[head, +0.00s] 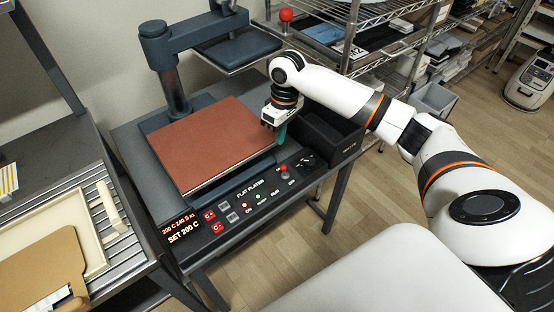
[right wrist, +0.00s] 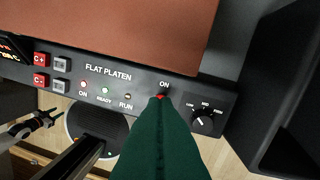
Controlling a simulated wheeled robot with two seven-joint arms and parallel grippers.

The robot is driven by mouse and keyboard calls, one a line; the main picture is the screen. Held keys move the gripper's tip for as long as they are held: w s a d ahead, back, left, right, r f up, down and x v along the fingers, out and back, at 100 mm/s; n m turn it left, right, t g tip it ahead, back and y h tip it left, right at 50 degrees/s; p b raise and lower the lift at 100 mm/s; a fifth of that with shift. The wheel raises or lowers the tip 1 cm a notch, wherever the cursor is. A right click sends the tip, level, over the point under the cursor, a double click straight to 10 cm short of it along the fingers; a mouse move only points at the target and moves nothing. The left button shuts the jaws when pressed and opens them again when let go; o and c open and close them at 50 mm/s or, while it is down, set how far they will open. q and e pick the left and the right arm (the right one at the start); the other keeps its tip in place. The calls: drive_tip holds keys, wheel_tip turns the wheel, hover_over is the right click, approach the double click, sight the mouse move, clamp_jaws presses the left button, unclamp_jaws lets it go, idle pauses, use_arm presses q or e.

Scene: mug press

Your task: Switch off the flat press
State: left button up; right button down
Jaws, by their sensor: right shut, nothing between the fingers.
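The flat press has a red-brown platen (head: 212,140) and a dark front control panel (head: 235,207). Its orange display (head: 184,230) is lit. The power switch (head: 283,168) has a red tip and sits between ON and OFF labels at the panel's right part. My right gripper (head: 281,137) is shut and empty, its green fingers pointing down just above the switch. In the right wrist view the green fingertips (right wrist: 160,99) cover most of the switch; touch and lever position cannot be told. What looks like my left gripper (right wrist: 47,119) shows small at the left there.
A dial (right wrist: 203,121) lies right of the switch, and red buttons (head: 210,215) lie left on the panel. A black open box (head: 330,138) stands right beside the panel. The raised upper plate (head: 240,48) is swung back. A wire shelf (head: 345,40) stands behind.

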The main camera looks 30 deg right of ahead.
sight(284, 169)
drive_tip(key=f, duration=0.6)
drive_tip(key=a+f, duration=0.1)
drive_tip(key=f, duration=0.3)
idle(0.5)
